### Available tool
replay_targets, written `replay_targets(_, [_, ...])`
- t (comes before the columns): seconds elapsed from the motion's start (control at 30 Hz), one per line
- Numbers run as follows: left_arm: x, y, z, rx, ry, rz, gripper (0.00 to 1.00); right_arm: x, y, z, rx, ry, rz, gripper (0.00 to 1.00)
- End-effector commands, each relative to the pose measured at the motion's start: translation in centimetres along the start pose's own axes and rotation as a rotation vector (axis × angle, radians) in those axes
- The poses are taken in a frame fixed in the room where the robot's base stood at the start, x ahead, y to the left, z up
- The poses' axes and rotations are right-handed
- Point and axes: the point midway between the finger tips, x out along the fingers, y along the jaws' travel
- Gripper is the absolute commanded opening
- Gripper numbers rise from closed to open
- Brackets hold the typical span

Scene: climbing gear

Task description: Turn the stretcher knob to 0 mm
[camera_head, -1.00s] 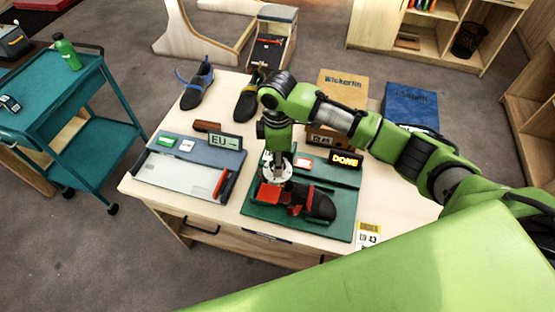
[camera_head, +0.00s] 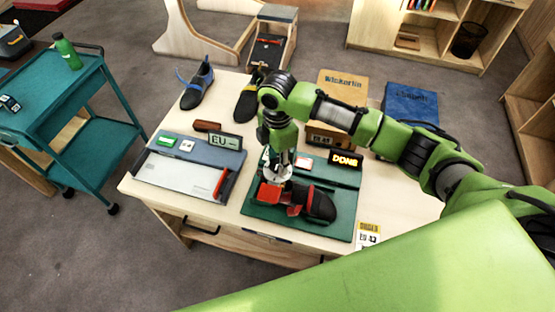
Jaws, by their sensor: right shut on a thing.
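The stretcher is a green board (camera_head: 262,212) on the table, with a black shoe (camera_head: 320,206) and red parts (camera_head: 293,209) on it. My right gripper (camera_head: 272,182) points down over the left end of the stretcher, just above a red block (camera_head: 268,194). It is shut on the stretcher knob, which the gripper hides; no knob setting can be read. An amber lit display (camera_head: 345,160) stands behind the shoe on the board. My left gripper is not in view.
A grey measuring device (camera_head: 185,177) with an EU sign (camera_head: 224,141) lies left of the stretcher. A teal cart (camera_head: 70,95) stands to the left.

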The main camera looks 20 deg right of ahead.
Motion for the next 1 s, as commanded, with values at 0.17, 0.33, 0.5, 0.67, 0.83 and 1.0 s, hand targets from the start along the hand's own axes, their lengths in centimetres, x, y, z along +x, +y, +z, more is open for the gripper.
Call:
replay_targets(0.17, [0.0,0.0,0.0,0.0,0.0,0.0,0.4,0.1,-0.1,0.0,-0.003,-0.001,-0.004,0.11])
replay_targets(0.33, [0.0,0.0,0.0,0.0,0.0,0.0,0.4,0.1,-0.1,0.0,-0.003,-0.001,-0.003,0.48])
replay_targets(0.5, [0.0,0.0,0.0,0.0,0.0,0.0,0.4,0.1,-0.1,0.0,-0.002,0.0,-0.002,0.49])
replay_targets(0.67, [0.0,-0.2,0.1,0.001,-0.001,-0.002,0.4,0.0,0.0,0.0,-0.001,0.0,0.0,0.49])
replay_targets(0.83, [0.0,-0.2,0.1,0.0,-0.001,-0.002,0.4,-1.4,0.1,0.0,-0.002,0.001,0.004,0.49])
replay_targets(1.0, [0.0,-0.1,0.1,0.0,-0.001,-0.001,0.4,-4.8,0.2,0.0,-0.001,0.001,0.005,0.49])
